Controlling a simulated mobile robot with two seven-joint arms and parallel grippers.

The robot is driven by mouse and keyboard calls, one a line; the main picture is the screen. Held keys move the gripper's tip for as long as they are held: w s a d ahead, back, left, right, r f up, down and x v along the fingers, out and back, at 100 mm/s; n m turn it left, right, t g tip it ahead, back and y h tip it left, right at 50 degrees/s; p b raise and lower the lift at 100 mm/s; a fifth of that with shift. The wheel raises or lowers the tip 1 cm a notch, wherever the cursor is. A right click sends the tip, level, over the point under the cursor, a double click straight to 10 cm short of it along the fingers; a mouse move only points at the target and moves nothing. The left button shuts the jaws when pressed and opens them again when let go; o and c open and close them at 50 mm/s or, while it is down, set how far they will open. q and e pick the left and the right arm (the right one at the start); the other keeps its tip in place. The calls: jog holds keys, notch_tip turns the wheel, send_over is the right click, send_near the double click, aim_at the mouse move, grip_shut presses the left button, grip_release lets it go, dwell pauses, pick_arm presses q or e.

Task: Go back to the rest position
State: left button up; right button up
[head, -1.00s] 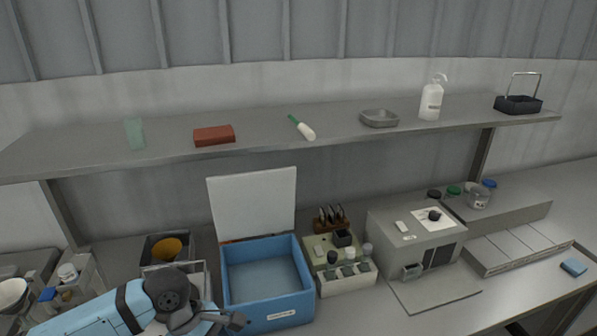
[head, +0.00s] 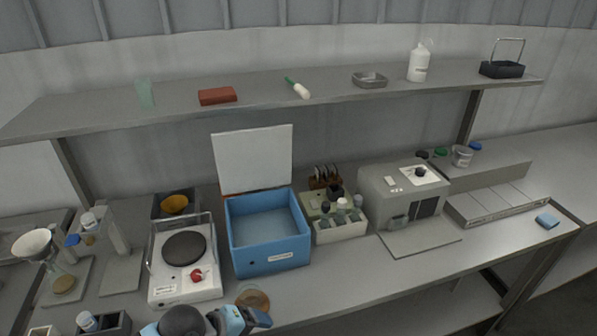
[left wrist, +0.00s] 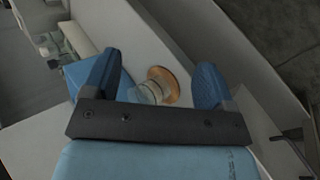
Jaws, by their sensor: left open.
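My left gripper (head: 250,318) is at the bottom edge of the head view, in front of the blue box. In the left wrist view its two blue fingers (left wrist: 157,68) stand wide apart, with nothing clamped between them. A round glass vessel with an orange-brown disc (left wrist: 160,85) shows beyond the gap between the fingers. In the head view, a brown disc (head: 253,298) lies at the bench's front edge, just behind the gripper and partly hidden by it. My right gripper is not in view.
A blue box (head: 268,256) with its white lid raised stands mid-bench. Left of it is a white hot plate (head: 185,284) with a dark round top. A grey machine (head: 373,190) stands to the right. A long shelf (head: 300,103) runs above.

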pick_arm(q)
jog(key=s+a+f+m+t+y+p, duration=0.1)
jog(key=s+a+f+m+t+y, duration=0.3)
jog(key=s+a+f+m+t, duration=0.3)
jog(key=s+a+f+m, duration=0.2)
jog(key=s+a+m, duration=0.1)
jog(key=s, duration=0.1)
jog(key=shift+s+f+y, duration=0.2)
jog(key=shift+s+y, duration=0.1)
jog(key=shift+s, duration=0.05)
dwell(0.3)
